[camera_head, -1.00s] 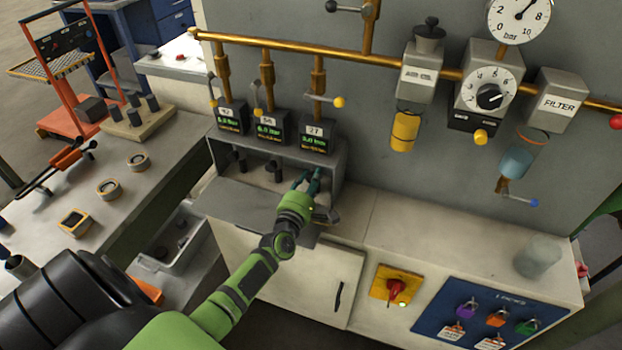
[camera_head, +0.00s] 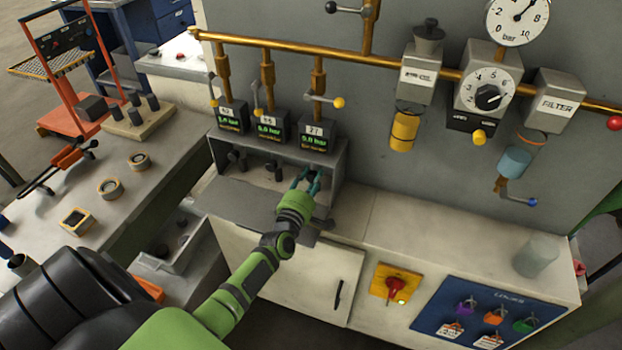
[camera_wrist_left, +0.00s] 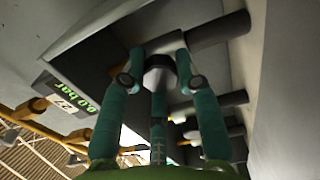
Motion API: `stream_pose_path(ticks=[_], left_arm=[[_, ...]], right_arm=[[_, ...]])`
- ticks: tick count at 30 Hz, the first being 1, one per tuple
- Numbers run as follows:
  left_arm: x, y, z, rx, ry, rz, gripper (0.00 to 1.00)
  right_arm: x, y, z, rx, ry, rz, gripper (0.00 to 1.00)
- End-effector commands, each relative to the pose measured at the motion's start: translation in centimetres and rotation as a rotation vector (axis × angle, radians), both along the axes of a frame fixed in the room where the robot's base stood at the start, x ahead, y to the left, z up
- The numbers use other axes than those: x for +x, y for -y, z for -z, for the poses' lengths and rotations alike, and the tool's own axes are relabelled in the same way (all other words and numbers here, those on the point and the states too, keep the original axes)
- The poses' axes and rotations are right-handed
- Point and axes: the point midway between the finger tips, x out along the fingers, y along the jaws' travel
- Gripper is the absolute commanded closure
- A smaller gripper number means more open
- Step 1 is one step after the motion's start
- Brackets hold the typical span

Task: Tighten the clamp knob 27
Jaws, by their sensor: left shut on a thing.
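The small black display marked 27 (camera_head: 317,134) sits at the right end of a row of three on top of a grey box. It reads 0.0 bar in the left wrist view (camera_wrist_left: 66,96). My left gripper (camera_head: 307,181) is inside the box's open front, below that display. In the left wrist view its teal fingers (camera_wrist_left: 160,78) close around a dark knob with a grey faceted end (camera_wrist_left: 160,70), which appears to be clamp knob 27. Its far side is hidden by the fingers. My right gripper is not in view.
Other dark knobs (camera_head: 272,168) stand in the box (camera_head: 225,190) left of the gripper. The box's walls and top are close around the fingers. Small levers (camera_head: 325,99) hang from the brass pipe above. The cabinet top (camera_head: 420,220) to the right is mostly clear.

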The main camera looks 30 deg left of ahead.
Motion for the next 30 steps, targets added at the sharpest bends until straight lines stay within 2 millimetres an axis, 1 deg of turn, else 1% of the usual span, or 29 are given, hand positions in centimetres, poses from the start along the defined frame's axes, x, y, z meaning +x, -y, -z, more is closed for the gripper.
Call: stream_pose_path(ticks=[5,6,7,8,17,20,23,26,30], left_arm=[[0.0,0.0,-0.1,0.002,0.001,0.000,1.00],[0.0,0.0,-0.1,0.002,0.001,0.000,0.64],[0.0,0.0,-0.1,0.002,0.001,0.000,0.52],[0.0,0.0,-0.1,0.001,0.001,0.000,0.44],[0.0,0.0,0.0,0.000,0.001,0.000,0.44],[-0.4,0.1,0.0,-0.001,0.000,0.000,0.44],[-1.5,0.4,0.1,-0.003,0.000,0.001,0.44],[-3.4,0.8,0.1,-0.002,-0.001,0.000,0.44],[-6.4,1.5,0.1,-0.002,-0.003,0.000,0.44]], right_arm=[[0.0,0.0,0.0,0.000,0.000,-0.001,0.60],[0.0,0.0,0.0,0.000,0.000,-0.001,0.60],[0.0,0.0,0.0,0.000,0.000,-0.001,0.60],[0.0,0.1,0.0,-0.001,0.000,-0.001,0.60],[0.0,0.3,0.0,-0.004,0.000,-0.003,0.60],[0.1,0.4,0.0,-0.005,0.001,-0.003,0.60],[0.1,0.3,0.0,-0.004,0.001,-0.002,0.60],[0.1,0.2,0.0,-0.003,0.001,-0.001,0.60],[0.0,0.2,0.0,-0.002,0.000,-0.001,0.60]])
